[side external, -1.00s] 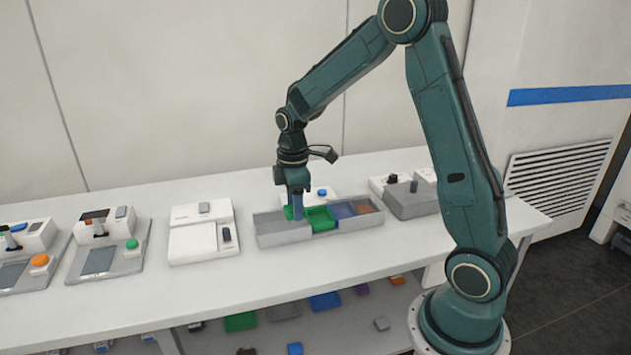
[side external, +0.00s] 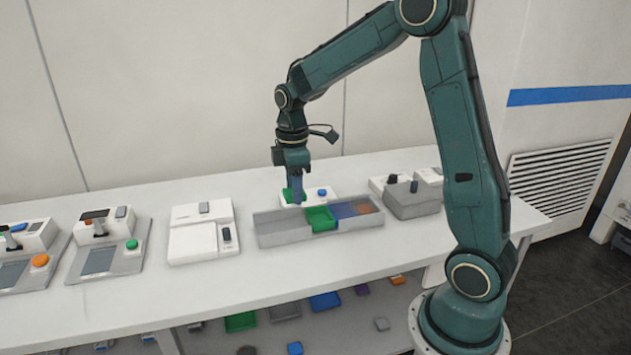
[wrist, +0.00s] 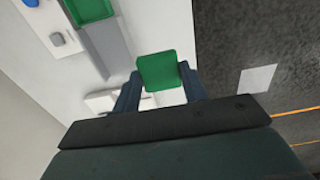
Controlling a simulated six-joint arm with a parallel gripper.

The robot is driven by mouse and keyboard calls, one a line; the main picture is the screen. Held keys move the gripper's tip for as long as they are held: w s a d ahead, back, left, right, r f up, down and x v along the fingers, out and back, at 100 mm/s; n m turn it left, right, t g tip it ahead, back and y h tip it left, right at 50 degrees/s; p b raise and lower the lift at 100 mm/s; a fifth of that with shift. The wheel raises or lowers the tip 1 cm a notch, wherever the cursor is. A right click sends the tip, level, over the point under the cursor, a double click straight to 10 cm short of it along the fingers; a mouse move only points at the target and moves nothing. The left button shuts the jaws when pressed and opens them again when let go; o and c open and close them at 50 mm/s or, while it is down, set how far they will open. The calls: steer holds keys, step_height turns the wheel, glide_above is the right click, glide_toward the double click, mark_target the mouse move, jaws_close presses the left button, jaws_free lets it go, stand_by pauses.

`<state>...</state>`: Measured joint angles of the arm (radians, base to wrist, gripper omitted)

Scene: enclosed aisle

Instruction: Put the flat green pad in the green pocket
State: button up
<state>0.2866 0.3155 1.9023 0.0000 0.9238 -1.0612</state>
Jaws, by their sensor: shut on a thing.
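The flat green pad (wrist: 158,72) is held between the two fingers of my gripper (wrist: 160,88) in the wrist view. In the side view the pad (side external: 289,195) shows as a small green patch by the fingertips. My gripper (side external: 296,196) is shut on it, above the left part of the grey divided tray (side external: 285,236). The green pocket (side external: 320,219) is in the tray, just right of the gripper. In the wrist view the green pocket (wrist: 92,10) is at the top left, apart from the pad.
A blue pocket (side external: 345,210) and a brown one (side external: 367,207) lie right of the green pocket. A white box with a blue button (side external: 322,193) stands behind the tray. A white device (side external: 202,235) is left, and a grey block (side external: 412,203) is right.

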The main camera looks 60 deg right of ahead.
steer(key=w+d+f, duration=0.1)
steer(key=d+f, duration=0.2)
steer(key=d, duration=0.5)
steer(key=w+d+f, duration=0.1)
steer(key=d+f, duration=0.3)
steer(key=d, duration=0.5)
steer(key=shift+f, duration=0.25)
steer(key=shift+w+f, duration=0.1)
steer(key=shift+f, duration=0.1)
steer(key=shift+f, duration=3.8)
